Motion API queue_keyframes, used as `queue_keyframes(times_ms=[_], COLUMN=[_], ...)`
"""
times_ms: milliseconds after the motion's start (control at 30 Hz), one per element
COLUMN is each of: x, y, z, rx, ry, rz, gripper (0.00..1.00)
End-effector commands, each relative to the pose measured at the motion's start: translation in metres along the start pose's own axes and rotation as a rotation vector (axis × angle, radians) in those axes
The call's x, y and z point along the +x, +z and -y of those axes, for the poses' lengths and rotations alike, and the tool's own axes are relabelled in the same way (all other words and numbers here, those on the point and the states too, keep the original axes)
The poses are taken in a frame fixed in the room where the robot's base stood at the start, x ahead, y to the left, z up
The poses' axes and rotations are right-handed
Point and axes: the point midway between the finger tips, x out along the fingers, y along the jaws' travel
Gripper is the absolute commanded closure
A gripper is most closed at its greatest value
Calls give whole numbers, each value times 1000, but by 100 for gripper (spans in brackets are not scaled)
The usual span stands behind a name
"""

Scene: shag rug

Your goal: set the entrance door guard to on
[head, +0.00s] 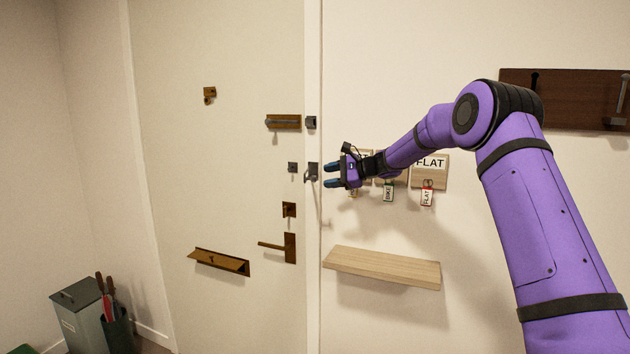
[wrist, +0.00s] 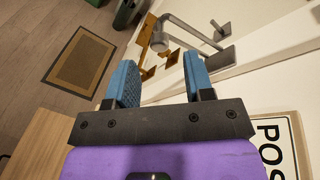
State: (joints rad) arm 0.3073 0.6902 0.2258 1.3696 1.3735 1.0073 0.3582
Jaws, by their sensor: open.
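The entrance door (head: 220,140) is shut. The door guard (head: 312,171) is a dark metal fitting on the door frame, with a small square plate (head: 292,167) beside it on the door. In the wrist view the guard's grey bar (wrist: 195,29) stands out from its plate into the room, clear of the door-side plate (wrist: 222,30). My gripper (head: 328,176) is open and empty just right of the guard. In the wrist view its blue fingertips (wrist: 163,72) point toward the bar, which appears just beyond them; contact cannot be told.
A slide bolt (head: 284,122) sits above the guard; a lock (head: 289,210) and lever handle (head: 277,247) sit below. Labelled key hooks (head: 430,170) with hanging tags are behind my forearm. A wooden shelf (head: 382,268) juts from the wall below. A doormat (wrist: 80,62) lies on the floor.

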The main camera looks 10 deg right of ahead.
Motion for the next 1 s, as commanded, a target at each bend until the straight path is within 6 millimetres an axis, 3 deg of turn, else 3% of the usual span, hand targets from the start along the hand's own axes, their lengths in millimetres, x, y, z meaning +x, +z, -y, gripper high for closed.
queue_keyframes(times_ms=[100, 300, 733, 933, 1000], x=[22, 45, 53, 53, 53], y=[0, 0, 0, 0, 0], z=[0, 0, 0, 0, 0], rx=[-2, -1, -1, -1, -1], ry=[2, 1, 0, 0, 0], rz=[1, 0, -1, -1, -1], gripper=[52, 52, 52, 96, 100])
